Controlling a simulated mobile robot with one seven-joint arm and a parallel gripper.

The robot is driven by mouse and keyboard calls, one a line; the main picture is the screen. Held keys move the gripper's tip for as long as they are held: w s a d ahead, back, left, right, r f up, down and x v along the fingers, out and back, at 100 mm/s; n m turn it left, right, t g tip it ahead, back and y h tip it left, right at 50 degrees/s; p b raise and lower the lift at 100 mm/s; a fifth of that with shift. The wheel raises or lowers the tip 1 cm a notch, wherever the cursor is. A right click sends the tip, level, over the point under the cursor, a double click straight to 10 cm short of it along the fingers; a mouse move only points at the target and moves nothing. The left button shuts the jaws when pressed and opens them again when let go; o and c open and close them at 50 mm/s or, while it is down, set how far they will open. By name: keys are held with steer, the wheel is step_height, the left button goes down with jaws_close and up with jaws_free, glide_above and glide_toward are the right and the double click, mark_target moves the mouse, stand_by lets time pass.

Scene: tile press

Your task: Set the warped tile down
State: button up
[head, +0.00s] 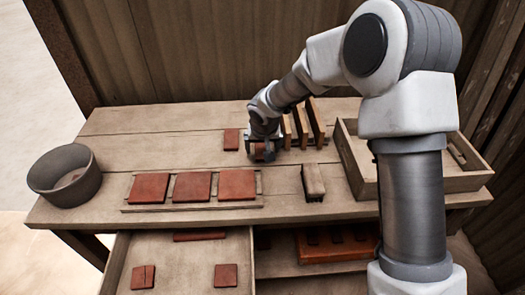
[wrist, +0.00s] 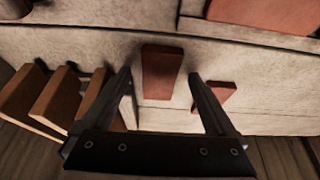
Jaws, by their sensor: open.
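A reddish-brown tile (wrist: 158,66) shows between the fingertips, with a gap on each side. The same spot in the head view shows only a bit of red tile (head: 260,151) under my gripper. I cannot tell if it is flat or warped. Another small tile (head: 231,139) lies on the bench to the left; in the wrist view this tile (wrist: 228,92) is partly behind the right finger.
A bowl (head: 64,178) stands at the left, a wooden tray (head: 358,175) at the right. An open drawer (head: 190,255) holds tiles.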

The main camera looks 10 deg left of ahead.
steer(key=shift+w+f, duration=0.15)
steer(key=shift+f, duration=0.15)
steer(key=shift+c, duration=0.3)
jaws_close()
steer(key=shift+r, duration=0.15)
